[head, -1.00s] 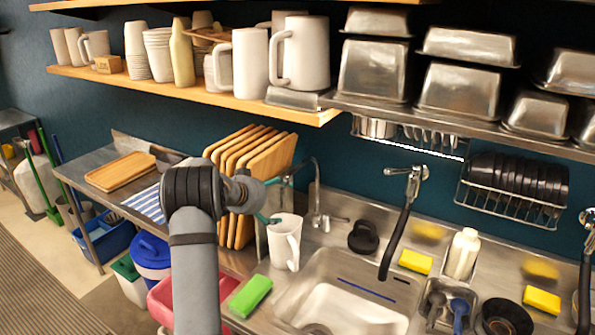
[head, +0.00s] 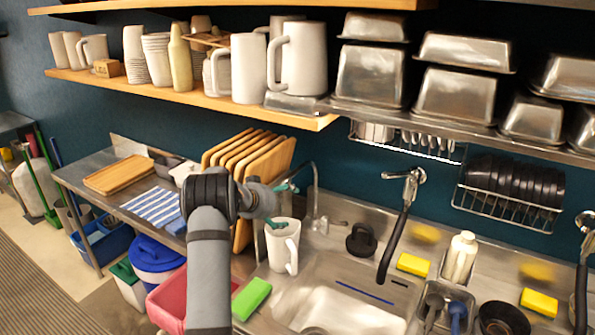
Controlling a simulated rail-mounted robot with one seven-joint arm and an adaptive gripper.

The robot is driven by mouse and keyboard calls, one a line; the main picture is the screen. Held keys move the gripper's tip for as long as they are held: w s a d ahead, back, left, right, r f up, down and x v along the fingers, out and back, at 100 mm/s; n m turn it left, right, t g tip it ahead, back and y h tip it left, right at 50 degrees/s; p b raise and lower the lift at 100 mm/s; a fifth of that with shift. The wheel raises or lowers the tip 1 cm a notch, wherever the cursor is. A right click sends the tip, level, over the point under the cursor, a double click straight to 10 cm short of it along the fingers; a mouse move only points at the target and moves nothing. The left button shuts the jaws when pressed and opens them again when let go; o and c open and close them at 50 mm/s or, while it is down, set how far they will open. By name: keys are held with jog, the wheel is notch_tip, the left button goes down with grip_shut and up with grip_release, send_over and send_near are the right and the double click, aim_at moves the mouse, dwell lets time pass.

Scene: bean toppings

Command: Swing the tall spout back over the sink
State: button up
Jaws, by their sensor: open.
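The tall spout (head: 316,192) is a thin metal gooseneck rising behind the sink's left side. Its top curves left, with its end above or near the white mug (head: 283,247), left of the sink basin (head: 345,306). My gripper (head: 284,203) is open, with teal fingertips one above the other. It is just left of the spout, around the height of its curved end. The fingers overlap the spout's end in the picture, so I cannot tell if they touch it. My wrist hides part of the cutting boards behind.
A black-hosed faucet (head: 398,225) hangs over the sink's right side. A green sponge (head: 251,298) lies at the front left. Upright cutting boards (head: 270,160) stand behind my wrist. A wooden shelf (head: 200,100) with mugs runs above. A black round item (head: 361,240) sits behind the basin.

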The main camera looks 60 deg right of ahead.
jog(key=s+d+b, duration=0.2)
jog(key=s+b, duration=0.1)
jog(key=s, duration=0.7)
jog(key=shift+s+d+b, duration=0.25)
jog(key=shift+d+b, duration=0.05)
dwell(0.4)
jog(key=shift+s, duration=0.1)
jog(key=s+d+b, duration=0.1)
jog(key=s+d, duration=0.4)
jog(key=s, duration=0.4)
jog(key=shift+s+d+b, duration=0.15)
jog(key=shift+s+b, duration=0.05)
jog(key=shift+b, duration=0.2)
dwell(0.6)
jog(key=s+a+r+p, duration=0.1)
jog(key=s+a+r, duration=0.1)
jog(key=a+r, duration=0.3)
jog(key=shift+a+p, duration=0.2)
jog(key=shift+p, duration=0.2)
dwell(0.9)
